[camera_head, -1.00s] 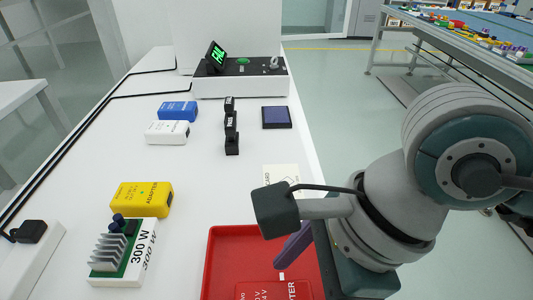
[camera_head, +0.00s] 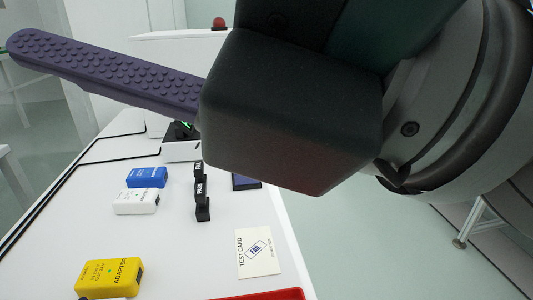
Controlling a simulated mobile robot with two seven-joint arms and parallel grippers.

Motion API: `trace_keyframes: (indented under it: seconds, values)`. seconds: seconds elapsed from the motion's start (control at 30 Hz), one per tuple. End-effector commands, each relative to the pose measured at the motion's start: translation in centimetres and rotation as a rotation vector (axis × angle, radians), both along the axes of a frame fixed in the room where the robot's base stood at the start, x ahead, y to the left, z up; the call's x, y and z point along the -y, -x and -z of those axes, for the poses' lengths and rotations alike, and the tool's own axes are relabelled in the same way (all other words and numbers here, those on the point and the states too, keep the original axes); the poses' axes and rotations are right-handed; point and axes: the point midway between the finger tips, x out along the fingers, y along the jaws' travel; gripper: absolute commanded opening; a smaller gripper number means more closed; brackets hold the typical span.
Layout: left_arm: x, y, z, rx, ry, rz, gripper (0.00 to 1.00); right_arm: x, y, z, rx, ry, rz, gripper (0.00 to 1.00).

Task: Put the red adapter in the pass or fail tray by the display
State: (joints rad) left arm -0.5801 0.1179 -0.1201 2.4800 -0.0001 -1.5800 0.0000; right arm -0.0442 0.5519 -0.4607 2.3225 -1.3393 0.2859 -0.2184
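My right gripper (camera_head: 110,75) fills the upper part of the head view, close to the camera. One ribbed purple finger points left, and its other finger cannot be made out. The red adapter is not in view. A red tray (camera_head: 270,295) shows only its rim at the bottom edge. The display (camera_head: 183,128) is almost wholly hidden behind my gripper, with only a bit of green showing. My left gripper is not in view.
A yellow adapter (camera_head: 110,278), a white adapter (camera_head: 136,201) and a blue adapter (camera_head: 147,177) stand on the white table. A test card (camera_head: 257,252) lies near the red tray.

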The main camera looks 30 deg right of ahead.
Motion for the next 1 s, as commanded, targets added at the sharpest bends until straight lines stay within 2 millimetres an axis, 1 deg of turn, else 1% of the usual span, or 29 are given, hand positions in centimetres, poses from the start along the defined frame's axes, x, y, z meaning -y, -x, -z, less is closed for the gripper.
trace_keyframes:
  seconds: [0.03,0.07,0.1,0.13,0.17,0.2,0.27,0.3,0.33,0.37,0.4,0.47,0.5,0.6,0.7,0.73,0.8,1.0]
  values:
    - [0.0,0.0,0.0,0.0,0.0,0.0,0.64,2.7,-2.2,-1.4,-0.131,-0.201,0.119,0.98]
    - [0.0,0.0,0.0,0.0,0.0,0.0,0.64,4.6,-3.5,-1.7,-0.214,-0.318,0.193,0.98]
    - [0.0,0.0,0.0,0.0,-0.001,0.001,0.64,7.3,-5.1,-1.3,-0.333,-0.467,0.294,0.98]
    - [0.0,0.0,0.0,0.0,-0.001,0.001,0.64,9.5,-6.2,-0.5,-0.427,-0.573,0.374,0.98]
    - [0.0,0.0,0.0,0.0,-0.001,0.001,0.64,11.6,-7.0,0.8,-0.525,-0.675,0.452,0.98]
    - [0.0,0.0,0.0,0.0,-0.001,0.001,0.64,14.2,-7.6,3.2,-0.66,-0.801,0.561,0.98]
    - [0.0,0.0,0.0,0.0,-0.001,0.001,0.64,17.5,-7.5,7.8,-0.875,-0.971,0.727,0.98]
    - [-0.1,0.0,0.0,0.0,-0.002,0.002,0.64,19.0,-6.6,11.2,-1.022,-1.067,0.836,0.98]
    - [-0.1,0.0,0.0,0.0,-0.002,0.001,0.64,19.9,-5.6,13.8,-1.133,-1.131,0.915,0.98]
    - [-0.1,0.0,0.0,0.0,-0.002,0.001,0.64,20.4,-4.3,16.3,-1.242,-1.183,0.993,0.98]
    - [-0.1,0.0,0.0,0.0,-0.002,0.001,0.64,20.7,-2.2,19.2,-1.381,-1.241,1.09,0.98]
    - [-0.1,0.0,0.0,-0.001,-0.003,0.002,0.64,20.5,1.1,22.8,-1.573,-1.297,1.219,0.98]
    - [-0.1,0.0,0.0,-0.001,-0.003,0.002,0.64,20.1,3.3,24.6,-1.687,-1.317,1.292,0.98]
    - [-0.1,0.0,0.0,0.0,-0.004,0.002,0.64,18.9,7.7,27.2,-1.902,-1.332,1.424,0.98]
    - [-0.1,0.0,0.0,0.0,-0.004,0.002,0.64,18.1,10.2,28.1,-2.018,-1.325,1.491,0.98]
    - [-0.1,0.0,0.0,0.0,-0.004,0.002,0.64,18.0,10.6,28.2,-2.036,-1.323,1.501,0.98]
    - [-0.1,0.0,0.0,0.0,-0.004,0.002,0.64,17.8,11.0,28.4,-2.054,-1.319,1.512,0.98]
    - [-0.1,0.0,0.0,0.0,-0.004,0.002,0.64,17.9,10.9,28.3,-2.052,-1.318,1.511,0.98]
